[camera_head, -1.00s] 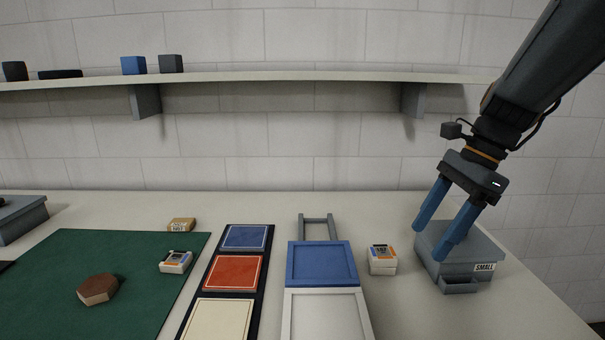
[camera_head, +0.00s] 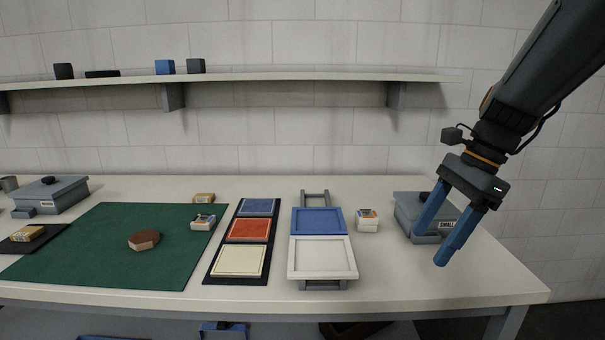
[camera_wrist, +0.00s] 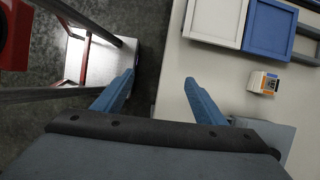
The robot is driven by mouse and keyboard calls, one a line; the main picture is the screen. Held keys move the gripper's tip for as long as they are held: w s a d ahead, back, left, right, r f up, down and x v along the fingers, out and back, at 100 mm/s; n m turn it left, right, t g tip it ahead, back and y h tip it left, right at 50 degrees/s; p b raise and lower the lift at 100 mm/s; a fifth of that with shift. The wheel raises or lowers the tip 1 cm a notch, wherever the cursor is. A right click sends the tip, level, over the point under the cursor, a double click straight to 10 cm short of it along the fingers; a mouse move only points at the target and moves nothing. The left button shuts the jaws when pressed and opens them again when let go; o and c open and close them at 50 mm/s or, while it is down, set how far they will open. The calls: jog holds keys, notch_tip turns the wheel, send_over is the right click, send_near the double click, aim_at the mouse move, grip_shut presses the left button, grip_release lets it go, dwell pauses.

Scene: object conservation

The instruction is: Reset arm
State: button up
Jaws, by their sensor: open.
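My gripper (camera_head: 430,236) is open and empty, with its two blue fingers apart, in the head view. It hangs at the right, in front of the grey box labelled SMALL (camera_head: 407,208) and partly hiding it. In the wrist view my gripper (camera_wrist: 158,88) points down with its blue fingers spread over the table's edge; nothing is between them.
The table (camera_head: 400,282) holds a blue tray (camera_head: 319,221), a white tray (camera_head: 322,258), a small white box (camera_head: 367,221), a colored-panel board (camera_head: 247,230) and a green mat (camera_head: 95,255) with a brown hexagonal block (camera_head: 144,240). A shelf (camera_head: 290,77) runs along the wall.

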jog(key=s+a+f+n+h, duration=0.2)
jog(key=s+f+n, duration=0.2)
jog(key=f+n, duration=0.3)
jog(key=s+a+f+n+h, duration=0.2)
jog(key=s+a+f+n, duration=0.1)
jog(key=f+n, duration=0.5)
jog(key=s+n, duration=0.1)
jog(key=n, duration=0.1)
jog(key=shift+s+a+f+n, duration=0.15)
jog(key=shift+s+f+n, duration=0.15)
jog(key=shift+s, duration=0.1)
